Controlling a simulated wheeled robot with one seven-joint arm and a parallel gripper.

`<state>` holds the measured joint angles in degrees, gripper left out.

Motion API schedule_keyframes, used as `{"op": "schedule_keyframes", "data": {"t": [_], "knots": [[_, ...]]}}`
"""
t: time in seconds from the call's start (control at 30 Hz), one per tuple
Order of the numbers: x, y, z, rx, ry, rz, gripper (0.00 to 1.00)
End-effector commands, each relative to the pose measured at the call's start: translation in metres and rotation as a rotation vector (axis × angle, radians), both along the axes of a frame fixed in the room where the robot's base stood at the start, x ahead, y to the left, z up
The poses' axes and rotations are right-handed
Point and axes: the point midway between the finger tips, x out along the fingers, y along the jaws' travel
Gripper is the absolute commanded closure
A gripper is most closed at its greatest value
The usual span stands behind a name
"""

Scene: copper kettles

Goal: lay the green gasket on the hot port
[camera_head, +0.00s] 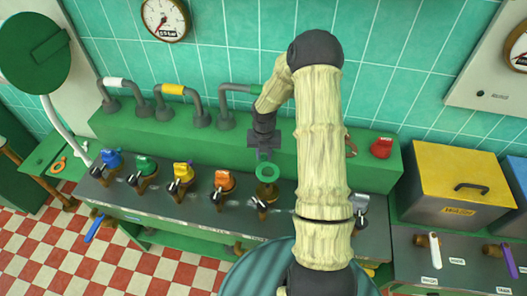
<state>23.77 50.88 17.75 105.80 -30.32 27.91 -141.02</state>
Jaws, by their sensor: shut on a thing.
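My gripper (264,154) points down over the grey counter, at the middle of the picture. It is shut on the green gasket (267,171), a flat ring that hangs just below the fingers. A brass port (266,192) with a dark lever stands directly under the gasket in this view. I cannot tell whether the gasket touches it or is a little above it. No label marking a hot port is readable here. My arm hides part of the counter to the right of the gasket.
A red knob (381,147) sits at the back right. An orange ring (58,166) lies on the green side table.

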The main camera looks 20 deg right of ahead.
Motion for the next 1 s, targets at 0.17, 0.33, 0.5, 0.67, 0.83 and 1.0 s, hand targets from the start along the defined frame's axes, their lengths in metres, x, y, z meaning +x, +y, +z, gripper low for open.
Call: {"op": "schedule_keyframes", "data": {"t": [0.17, 0.33, 0.5, 0.67, 0.83, 1.0], "knots": [[0.000, 0.000, -0.005, 0.000, 0.000, 0.000, 0.96], [0.000, 0.000, -0.022, 0.000, 0.000, -0.002, 0.96], [0.000, -0.001, -0.045, -0.001, 0.000, -0.003, 0.96], [0.000, -0.001, -0.065, 0.001, 0.000, -0.003, 0.96], [-0.001, -0.001, -0.087, 0.000, 0.000, -0.003, 0.96], [-0.001, -0.001, -0.103, 0.000, 0.001, -0.003, 0.96]]}}
